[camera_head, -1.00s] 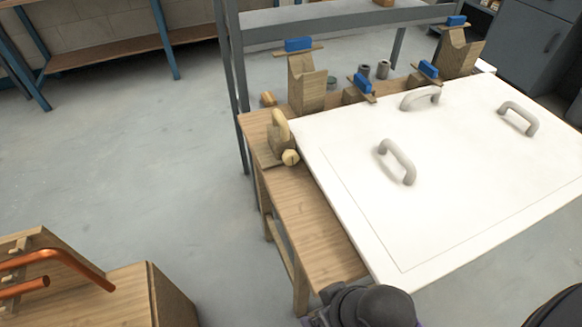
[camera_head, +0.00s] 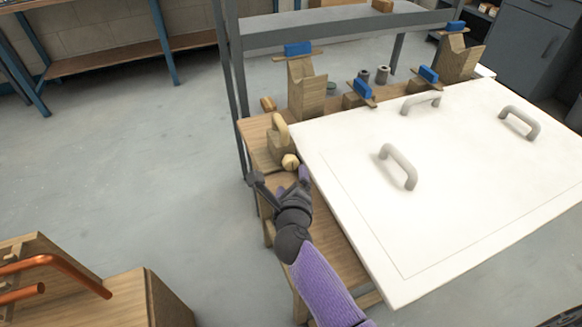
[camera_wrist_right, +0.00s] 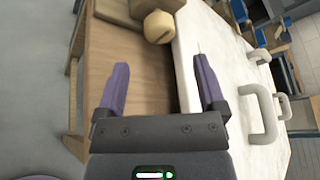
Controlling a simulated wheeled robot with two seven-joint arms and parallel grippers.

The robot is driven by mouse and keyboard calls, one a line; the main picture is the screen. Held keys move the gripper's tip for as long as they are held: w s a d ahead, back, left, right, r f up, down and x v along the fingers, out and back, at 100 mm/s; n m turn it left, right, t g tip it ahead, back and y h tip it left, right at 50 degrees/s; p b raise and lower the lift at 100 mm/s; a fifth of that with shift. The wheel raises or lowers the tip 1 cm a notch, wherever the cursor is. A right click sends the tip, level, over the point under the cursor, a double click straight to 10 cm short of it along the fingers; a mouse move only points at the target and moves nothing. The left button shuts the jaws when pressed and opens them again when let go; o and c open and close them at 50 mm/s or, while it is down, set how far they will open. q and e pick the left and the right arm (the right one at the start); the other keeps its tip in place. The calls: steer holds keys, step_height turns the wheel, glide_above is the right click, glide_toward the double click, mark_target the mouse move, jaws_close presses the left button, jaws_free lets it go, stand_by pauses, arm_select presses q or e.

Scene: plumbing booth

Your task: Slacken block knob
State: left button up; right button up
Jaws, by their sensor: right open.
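The block knob (camera_head: 290,161), a pale wooden faceted knob, sits on the front of a wooden block (camera_head: 273,144) at the near left corner of the bench. In the right wrist view the knob (camera_wrist_right: 160,27) is beyond the fingertips, and a dark slot shows on its face. My right gripper (camera_head: 279,178) is open and empty, just short of the knob, its fingers spread to either side. The gripper (camera_wrist_right: 161,63) touches nothing that I can see. My left gripper is not in view.
A white panel (camera_head: 450,215) with grey handles (camera_head: 398,167) covers most of the wooden bench (camera_head: 345,262), close beside the right finger. Wooden stands with blue-topped clamps (camera_head: 298,49) line the back. A wooden crate with copper pipes (camera_head: 65,266) stands lower left. Open floor lies left.

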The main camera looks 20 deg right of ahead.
mark_target(291, 167)
steer(key=b+x, duration=0.1)
steer(key=x, duration=0.1)
steer(key=b+x, duration=0.1)
steer(key=x, duration=0.3)
steer(key=shift+s+f+b, duration=0.15)
steer(key=shift+f+b, duration=0.1)
steer(key=shift+b, duration=0.15)
steer(key=shift+w+d, duration=0.25)
steer(key=shift+w, duration=0.4)
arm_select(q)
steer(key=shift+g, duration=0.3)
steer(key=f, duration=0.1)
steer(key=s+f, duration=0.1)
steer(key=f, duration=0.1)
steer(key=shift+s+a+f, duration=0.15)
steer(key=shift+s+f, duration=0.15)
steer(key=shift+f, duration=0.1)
arm_select(e)
steer(key=shift+r, duration=0.1)
steer(key=c, duration=0.6)
jaws_close()
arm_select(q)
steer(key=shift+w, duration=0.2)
